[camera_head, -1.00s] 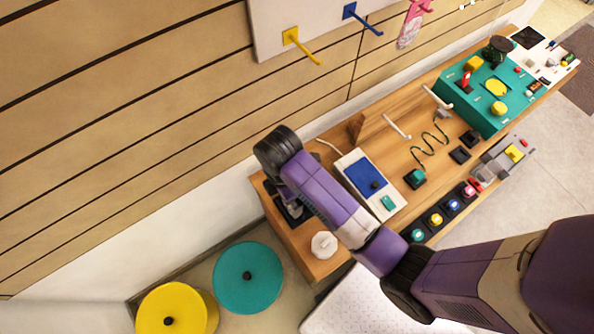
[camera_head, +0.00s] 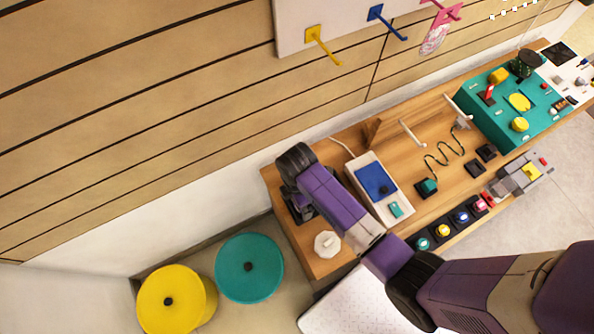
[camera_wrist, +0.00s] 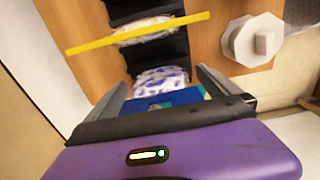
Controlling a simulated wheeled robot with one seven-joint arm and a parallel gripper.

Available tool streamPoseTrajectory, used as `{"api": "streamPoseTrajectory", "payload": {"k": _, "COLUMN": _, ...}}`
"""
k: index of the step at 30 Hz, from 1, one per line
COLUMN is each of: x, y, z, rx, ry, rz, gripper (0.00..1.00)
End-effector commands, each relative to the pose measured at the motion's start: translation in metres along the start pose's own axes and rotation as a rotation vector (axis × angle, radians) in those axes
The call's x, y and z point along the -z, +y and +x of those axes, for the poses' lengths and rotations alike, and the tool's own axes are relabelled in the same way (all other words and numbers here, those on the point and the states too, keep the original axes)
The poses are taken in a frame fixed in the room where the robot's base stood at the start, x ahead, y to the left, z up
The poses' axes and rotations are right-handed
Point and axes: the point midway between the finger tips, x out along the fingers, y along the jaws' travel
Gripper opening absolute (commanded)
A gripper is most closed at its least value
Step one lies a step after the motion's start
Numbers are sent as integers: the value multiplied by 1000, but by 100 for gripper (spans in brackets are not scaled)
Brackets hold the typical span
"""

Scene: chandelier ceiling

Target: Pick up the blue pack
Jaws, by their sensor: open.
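The blue pack (camera_wrist: 160,81), whitish with blue markings, sits in a black holder (camera_wrist: 150,10) in the wrist view. A solid blue patch shows at its near edge. My gripper (camera_wrist: 163,88) is open, with one finger on each side of the pack. I cannot tell whether the fingers touch it. In the head view my gripper is over the left end of the wooden table (camera_head: 300,238), above the black holder (camera_head: 298,207). My arm hides the pack there.
A yellow bar (camera_wrist: 130,35) crosses another pack in the holder. A white knob (camera_head: 327,244) stands beside it, and a white-and-blue box (camera_head: 377,180) lies to the right. Yellow (camera_head: 170,300) and teal (camera_head: 249,268) round drums stand below. The slatted wall (camera_head: 150,110) is behind.

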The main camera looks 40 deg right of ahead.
Motion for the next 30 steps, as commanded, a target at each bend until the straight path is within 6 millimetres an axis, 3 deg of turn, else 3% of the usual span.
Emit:
{"api": "streamPoseTrajectory", "payload": {"k": 5, "x": 0, "y": 0, "z": 0, "rx": 0, "ry": 0, "rz": 0, "gripper": 100}}
{"api": "streamPoseTrajectory", "payload": {"k": 15, "x": 0, "y": 0, "z": 0, "rx": 0, "ry": 0, "rz": 0, "gripper": 38}}
{"api": "streamPoseTrajectory", "payload": {"k": 24, "x": 0, "y": 0, "z": -2, "rx": 0, "ry": 0, "rz": 0, "gripper": 38}}
{"api": "streamPoseTrajectory", "payload": {"k": 30, "x": 0, "y": 1, "z": -19, "rx": -1, "ry": 0, "rz": 0, "gripper": 38}}
